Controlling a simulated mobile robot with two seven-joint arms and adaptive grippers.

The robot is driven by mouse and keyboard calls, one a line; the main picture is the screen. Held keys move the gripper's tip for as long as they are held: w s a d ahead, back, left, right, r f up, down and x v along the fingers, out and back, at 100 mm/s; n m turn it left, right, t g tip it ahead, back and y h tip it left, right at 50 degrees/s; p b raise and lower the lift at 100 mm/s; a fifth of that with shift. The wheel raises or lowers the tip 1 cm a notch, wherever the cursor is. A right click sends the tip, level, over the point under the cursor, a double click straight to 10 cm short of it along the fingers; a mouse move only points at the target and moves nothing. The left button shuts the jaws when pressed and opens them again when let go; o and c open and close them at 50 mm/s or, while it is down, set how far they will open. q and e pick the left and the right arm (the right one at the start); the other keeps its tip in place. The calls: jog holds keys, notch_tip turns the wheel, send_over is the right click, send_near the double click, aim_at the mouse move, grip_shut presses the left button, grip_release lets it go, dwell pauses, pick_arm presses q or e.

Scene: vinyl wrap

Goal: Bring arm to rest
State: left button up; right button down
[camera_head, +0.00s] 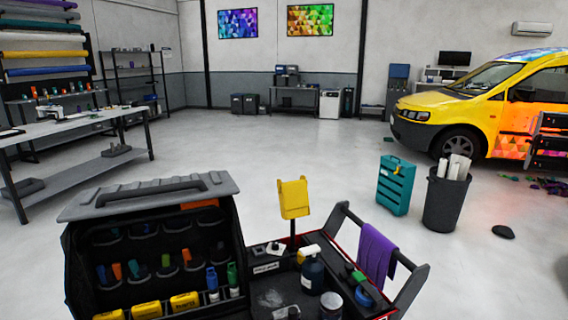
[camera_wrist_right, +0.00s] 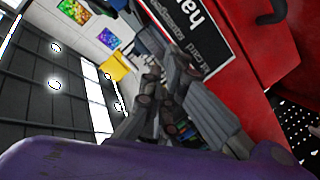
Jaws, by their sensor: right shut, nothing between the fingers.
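My right gripper (camera_wrist_right: 164,75) shows in the right wrist view with its grey fingers together and nothing held between them. A red panel (camera_wrist_right: 250,60) with a black printed label (camera_wrist_right: 195,35) is close beside the fingers on the right. I cannot tell whether the fingers touch it. A purple surface (camera_wrist_right: 120,158) fills the bottom of that view; I cannot tell what it belongs to. Neither arm shows in the head view, and my left gripper is in no view.
An open tool case (camera_head: 150,200) and a tool tray with bottles (camera_head: 312,272) stand close in front. A purple cloth (camera_head: 376,252) hangs on the tray's handle. A dark bin (camera_head: 445,205), a teal case (camera_head: 396,185) and a yellow van (camera_head: 480,110) are further right. Open floor lies beyond.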

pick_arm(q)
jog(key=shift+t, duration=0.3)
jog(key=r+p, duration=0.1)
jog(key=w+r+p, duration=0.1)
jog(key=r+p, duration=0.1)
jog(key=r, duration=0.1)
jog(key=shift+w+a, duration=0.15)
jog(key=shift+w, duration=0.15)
pick_arm(e)
jog(key=s+d+f+m+g+h, duration=0.1)
jog(key=s+f, duration=0.4)
jog(key=s, duration=0.6)
jog(key=s+d+f+m+g+h, duration=0.1)
jog(key=s+d+f+m+g, duration=0.1)
jog(key=s+f+m, duration=0.4)
jog(key=s+d+f+m+g+h, duration=0.1)
jog(key=s+f+m+g, duration=0.2)
jog(key=s, duration=1.4)
notch_tip(320, 180, down, 2)
jog(key=shift+d+f+g+h, duration=0.15)
jog(key=shift+d+g+h, duration=0.05)
jog(key=shift+g+h, duration=0.1)
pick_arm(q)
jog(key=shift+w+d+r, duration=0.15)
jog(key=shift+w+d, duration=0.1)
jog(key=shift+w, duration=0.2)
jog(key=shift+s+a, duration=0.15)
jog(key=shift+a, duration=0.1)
